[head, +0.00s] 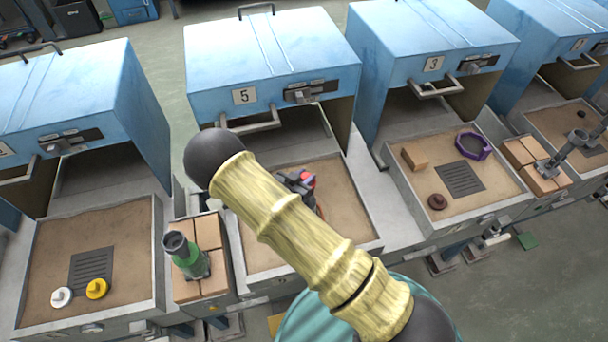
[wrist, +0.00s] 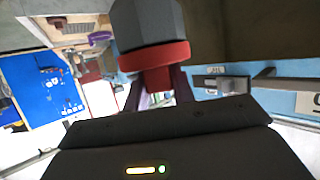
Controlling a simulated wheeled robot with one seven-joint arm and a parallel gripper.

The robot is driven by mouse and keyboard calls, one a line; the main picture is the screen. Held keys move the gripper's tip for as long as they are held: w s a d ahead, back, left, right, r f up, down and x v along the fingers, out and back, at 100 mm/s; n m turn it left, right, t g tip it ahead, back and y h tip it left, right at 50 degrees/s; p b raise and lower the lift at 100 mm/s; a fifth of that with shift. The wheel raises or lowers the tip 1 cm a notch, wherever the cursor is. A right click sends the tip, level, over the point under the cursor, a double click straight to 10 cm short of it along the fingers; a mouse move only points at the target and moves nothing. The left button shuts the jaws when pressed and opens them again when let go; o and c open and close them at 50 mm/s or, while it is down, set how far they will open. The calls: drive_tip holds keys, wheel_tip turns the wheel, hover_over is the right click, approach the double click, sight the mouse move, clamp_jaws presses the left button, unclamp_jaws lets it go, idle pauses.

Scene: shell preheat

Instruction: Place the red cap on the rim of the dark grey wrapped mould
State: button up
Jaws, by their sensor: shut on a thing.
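The red cap (wrist: 154,56) shows in the wrist view as a red disc with a narrower red part between the dark fingers of my gripper (wrist: 158,82), which is shut on it. A dark grey faceted body (wrist: 150,22), seemingly the wrapped mould, lies right beyond the disc and in line with it. I cannot tell whether the two touch. In the head view my gripper (head: 297,184) is over the sand tray of oven 5, beside a small red patch of the cap (head: 308,178). My yellow arm hides most of this spot.
Blue oven 5 (head: 270,50) stands behind its sand tray (head: 345,210). A green dark-topped piece (head: 187,258) stands on bricks at left. White (head: 62,297) and yellow (head: 97,288) caps lie in the left tray. Oven 3's tray holds a purple ring (head: 473,146) and brown cap (head: 437,202).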

drive_tip(key=shift+f, duration=0.2)
drive_tip(key=o, duration=1)
drive_tip(key=shift+r, duration=0.15)
drive_tip(key=shift+r, duration=0.15)
drive_tip(key=shift+s+a, duration=0.25)
drive_tip(key=shift+s, duration=0.05)
drive_tip(key=b+v, duration=0.3)
drive_tip(key=v, duration=0.8)
drive_tip(key=shift+s+r+b, duration=0.1)
drive_tip(key=shift+b, duration=0.3)
